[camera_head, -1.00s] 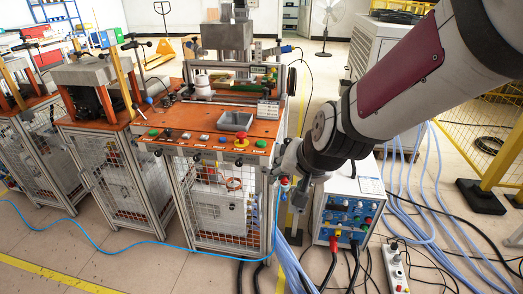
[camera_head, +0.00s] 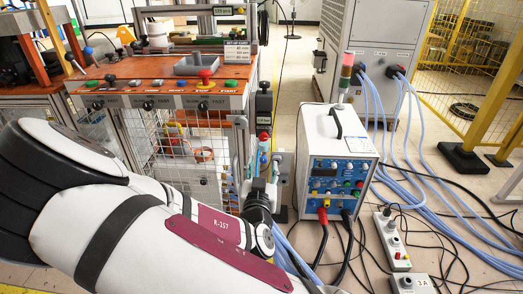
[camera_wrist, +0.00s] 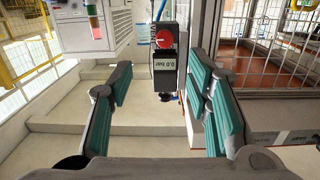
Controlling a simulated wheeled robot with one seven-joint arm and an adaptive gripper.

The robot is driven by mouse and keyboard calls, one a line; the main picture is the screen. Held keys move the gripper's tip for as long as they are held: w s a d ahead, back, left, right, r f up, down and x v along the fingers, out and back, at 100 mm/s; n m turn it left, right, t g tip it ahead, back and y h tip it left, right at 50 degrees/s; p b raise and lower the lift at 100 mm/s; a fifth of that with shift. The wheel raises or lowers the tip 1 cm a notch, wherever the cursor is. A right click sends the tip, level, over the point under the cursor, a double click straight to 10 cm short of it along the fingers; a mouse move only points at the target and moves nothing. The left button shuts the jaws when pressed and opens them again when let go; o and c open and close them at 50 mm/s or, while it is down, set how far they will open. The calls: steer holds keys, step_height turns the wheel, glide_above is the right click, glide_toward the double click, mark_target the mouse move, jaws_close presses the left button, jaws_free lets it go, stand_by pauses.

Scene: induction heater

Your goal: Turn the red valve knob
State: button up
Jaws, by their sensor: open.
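The red valve knob (camera_wrist: 164,39) is a round knob on a dark unit with a small display (camera_wrist: 164,61) that seems to read 0.0 bar, in the upper middle of the wrist view. My gripper (camera_wrist: 160,78) is open, with teal pads to the left and right. The knob lies beyond the fingertips, roughly centred between them, and nothing is held. In the head view a small red-topped fitting (camera_head: 263,137) on the workbench's right side is probably this valve. My arm fills the lower left there and mostly hides the gripper.
A workbench (camera_head: 150,75) with a mesh front stands at left, with a red mushroom button (camera_head: 205,77) on its panel. A power strip (camera_head: 391,240) lies on the floor.

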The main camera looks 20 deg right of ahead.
mark_target(263, 137)
steer(key=shift+n+t, duration=0.3)
steer(key=shift+t, duration=0.1)
steer(key=b+x, duration=0.1)
steer(key=x, duration=0.6)
steer(key=b+x, duration=0.2)
steer(key=x, duration=0.4)
steer(key=shift+w+a, duration=0.1)
steer(key=shift+w, duration=0.3)
jaws_close()
